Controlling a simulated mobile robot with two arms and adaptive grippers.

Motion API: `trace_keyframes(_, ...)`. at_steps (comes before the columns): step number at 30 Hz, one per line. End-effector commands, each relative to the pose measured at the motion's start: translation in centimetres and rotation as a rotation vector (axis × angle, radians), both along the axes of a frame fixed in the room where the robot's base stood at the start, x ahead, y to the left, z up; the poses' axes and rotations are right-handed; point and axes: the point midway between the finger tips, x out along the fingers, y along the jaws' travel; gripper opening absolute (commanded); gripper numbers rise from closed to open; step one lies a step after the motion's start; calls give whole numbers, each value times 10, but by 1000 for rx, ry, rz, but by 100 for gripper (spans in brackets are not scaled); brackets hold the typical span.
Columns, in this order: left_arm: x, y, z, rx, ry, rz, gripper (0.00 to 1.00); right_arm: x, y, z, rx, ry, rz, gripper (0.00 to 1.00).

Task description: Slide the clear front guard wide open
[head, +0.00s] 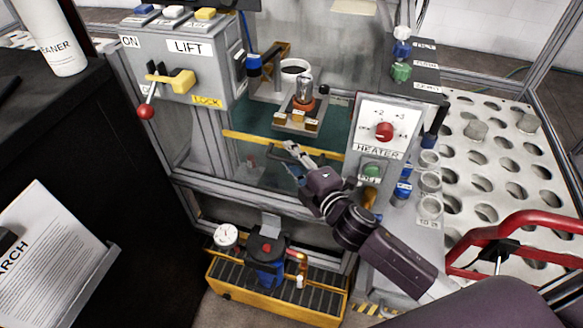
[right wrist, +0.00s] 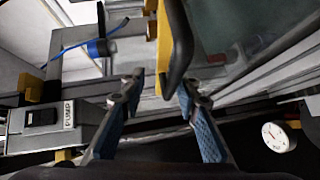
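The clear front guard (head: 270,174) is a see-through panel in the machine's front frame. A yellow strip (head: 250,139) runs across its upper part, and the teal work deck shows behind and above the strip. My right gripper (head: 291,158) is at the strip, right of its middle. In the right wrist view, a black and yellow handle bar (right wrist: 178,45) comes down from the top between the fingers of my right gripper (right wrist: 161,88). The fingers are apart, with the bar closer to the right finger; I cannot tell whether they touch it. My left gripper is not in view.
The LIFT box (head: 190,60) with a red-knobbed lever stands left of the guard. The HEATER panel (head: 382,130) stands close on the right. A yellow-edged tray (head: 232,290) with a pump and gauge sits below. A red handle (head: 490,240) is at lower right.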

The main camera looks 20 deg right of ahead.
Motion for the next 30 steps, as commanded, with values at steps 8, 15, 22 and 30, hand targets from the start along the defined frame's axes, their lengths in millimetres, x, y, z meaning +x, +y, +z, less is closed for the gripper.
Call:
trace_keyframes(8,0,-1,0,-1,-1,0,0,1,0,41,-1,-5,2,27)
trace_keyframes(15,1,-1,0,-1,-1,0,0,0,0,44,0,-2,0,27)
trace_keyframes(22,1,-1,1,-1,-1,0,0,-3,0,44,0,0,0,27)
trace_keyframes(30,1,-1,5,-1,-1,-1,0,-21,-4,46,1,1,0,27)
